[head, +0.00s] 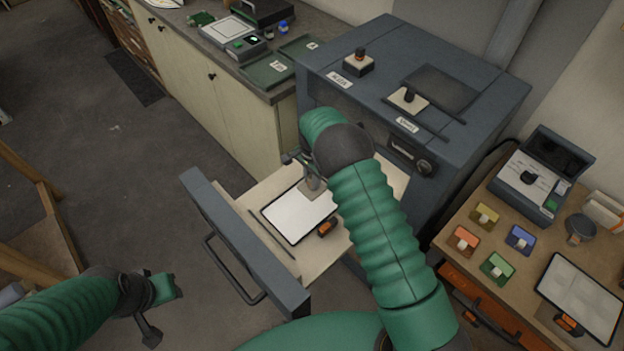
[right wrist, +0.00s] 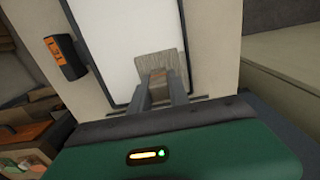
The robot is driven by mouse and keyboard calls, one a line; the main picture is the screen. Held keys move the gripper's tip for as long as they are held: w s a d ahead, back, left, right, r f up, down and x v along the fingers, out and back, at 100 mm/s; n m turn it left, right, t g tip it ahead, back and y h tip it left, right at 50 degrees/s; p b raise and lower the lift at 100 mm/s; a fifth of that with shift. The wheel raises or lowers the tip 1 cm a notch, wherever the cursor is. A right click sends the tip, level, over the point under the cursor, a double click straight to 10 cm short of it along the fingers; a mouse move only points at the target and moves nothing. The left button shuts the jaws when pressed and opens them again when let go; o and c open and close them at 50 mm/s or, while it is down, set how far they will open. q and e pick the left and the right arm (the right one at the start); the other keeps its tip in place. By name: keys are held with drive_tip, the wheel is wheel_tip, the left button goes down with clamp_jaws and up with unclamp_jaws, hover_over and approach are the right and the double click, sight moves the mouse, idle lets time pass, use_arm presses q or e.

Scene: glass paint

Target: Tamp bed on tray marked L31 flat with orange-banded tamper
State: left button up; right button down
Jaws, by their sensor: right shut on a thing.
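A tray (head: 272,233) with a dark rim and a smooth white bed (head: 290,222) lies on the pulled-out drawer. A black clip with an orange label (head: 327,227) is at its edge; the label also shows in the right wrist view (right wrist: 65,52), too small to read surely. My right gripper (right wrist: 165,90) is shut on a tamper (right wrist: 158,60) with a square, wood-grained plate. The plate is over the end of the bed; I cannot tell whether it touches. My left gripper (head: 158,305) is away at lower left.
The grey cabinet (head: 450,55) stands behind the drawer, with knobbed blocks on top. The drawer front (head: 240,240) has a bar handle. The right-hand table holds coloured blocks (head: 495,267), a second tray (head: 590,290) and a device box (head: 535,180).

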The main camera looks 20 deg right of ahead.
drive_tip(key=shift+s+f, duration=0.1)
idle(0.7)
wheel_tip(320, 180, up, 2)
drive_tip(key=shift+r+p, duration=0.1)
drive_tip(key=shift+p, duration=0.55)
wheel_tip(320, 180, up, 4)
drive_tip(key=shift+f+p, duration=0.25)
drive_tip(key=shift+p, duration=0.95)
drive_tip(key=shift+r, duration=0.35)
